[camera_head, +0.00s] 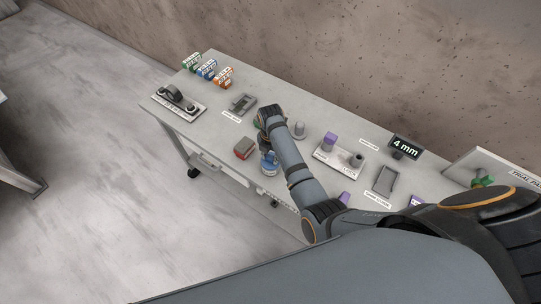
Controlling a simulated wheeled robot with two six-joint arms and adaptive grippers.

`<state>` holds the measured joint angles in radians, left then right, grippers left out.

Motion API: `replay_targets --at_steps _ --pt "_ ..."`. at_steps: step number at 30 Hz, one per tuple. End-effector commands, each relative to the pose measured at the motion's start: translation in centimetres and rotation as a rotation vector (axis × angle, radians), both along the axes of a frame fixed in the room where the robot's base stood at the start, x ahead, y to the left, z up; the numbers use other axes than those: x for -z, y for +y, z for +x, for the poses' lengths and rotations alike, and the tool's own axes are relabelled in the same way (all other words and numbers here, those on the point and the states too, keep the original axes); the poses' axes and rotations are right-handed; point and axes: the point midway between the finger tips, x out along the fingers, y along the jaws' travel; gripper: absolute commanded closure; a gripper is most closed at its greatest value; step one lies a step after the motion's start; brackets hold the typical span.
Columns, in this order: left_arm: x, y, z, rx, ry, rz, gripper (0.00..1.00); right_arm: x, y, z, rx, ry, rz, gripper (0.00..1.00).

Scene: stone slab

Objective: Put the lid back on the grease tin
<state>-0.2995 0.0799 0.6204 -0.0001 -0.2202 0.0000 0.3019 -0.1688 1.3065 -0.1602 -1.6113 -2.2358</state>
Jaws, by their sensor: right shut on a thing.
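The grease tin seems to be the small blue and white can (269,164) near the front edge of the table. My right gripper (264,146) is just behind and above it in the picture, with its arm reaching in from the lower right. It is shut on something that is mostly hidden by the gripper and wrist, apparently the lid. I cannot tell whether the held thing touches the tin. My left gripper is not in view.
The table (222,121) also bears a red and grey block (243,147) left of the can, a grey fixture (242,102), coloured bins (207,70), a plate with pegs (339,158) and a "4 mm" display (405,147). A wall rises behind.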

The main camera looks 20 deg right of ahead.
Motion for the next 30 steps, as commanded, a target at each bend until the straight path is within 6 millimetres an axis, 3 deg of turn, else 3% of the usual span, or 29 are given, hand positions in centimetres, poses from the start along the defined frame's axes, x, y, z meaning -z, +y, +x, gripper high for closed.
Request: replay_targets --at_steps 3,4,9,16,21,30 --pt "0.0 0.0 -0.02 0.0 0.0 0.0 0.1 -0.01 -0.01 0.01 0.0 0.0 0.0 0.9" --pt "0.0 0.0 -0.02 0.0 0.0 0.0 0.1 -0.01 -0.01 0.01 0.0 0.0 0.0 0.66" --pt "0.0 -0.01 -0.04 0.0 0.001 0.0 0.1 -0.01 0.0 0.0 0.0 0.0 0.0 0.43" --pt "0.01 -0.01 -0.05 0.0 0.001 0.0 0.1 0.0 0.0 0.0 0.0 0.0 0.0 0.43" --pt "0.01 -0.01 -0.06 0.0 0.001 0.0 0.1 0.0 0.0 0.0 0.0 0.0 0.0 0.2" --pt "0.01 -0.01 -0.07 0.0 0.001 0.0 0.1 -0.04 0.01 0.01 0.0 0.0 0.0 0.2"
